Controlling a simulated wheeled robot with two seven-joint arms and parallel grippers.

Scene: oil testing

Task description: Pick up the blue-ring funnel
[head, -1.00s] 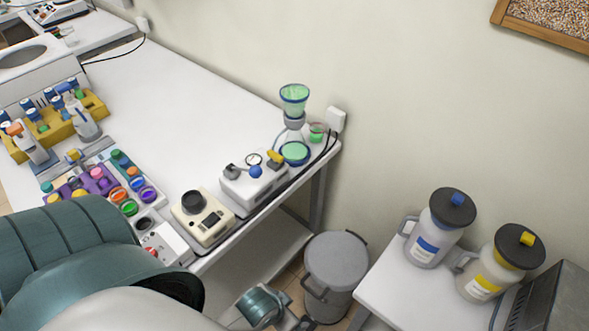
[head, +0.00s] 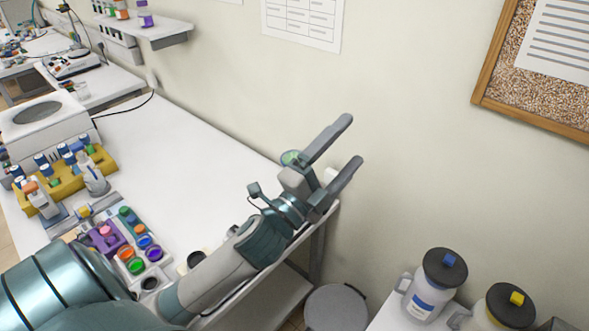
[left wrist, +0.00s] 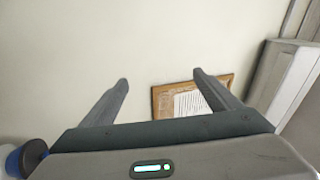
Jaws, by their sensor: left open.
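The blue-ring funnel (head: 290,158) is mostly hidden behind my left gripper in the head view. Only part of its green-tinted top shows, near the far right corner of the white bench. My left gripper (head: 352,140) is open and empty, its fingers pointing up and right past the funnel toward the wall. In the left wrist view, the open fingers (left wrist: 160,77) have only wall and a framed board between and beyond them, and no funnel I can identify. My right gripper is not in view.
Coloured vials in a purple rack (head: 106,238) and a yellow rack (head: 62,190) stand on the bench (head: 165,140). A grey bin (head: 336,308) is below its right end. Two jugs (head: 432,285) (head: 497,310) stand at lower right. The bench's back middle is clear.

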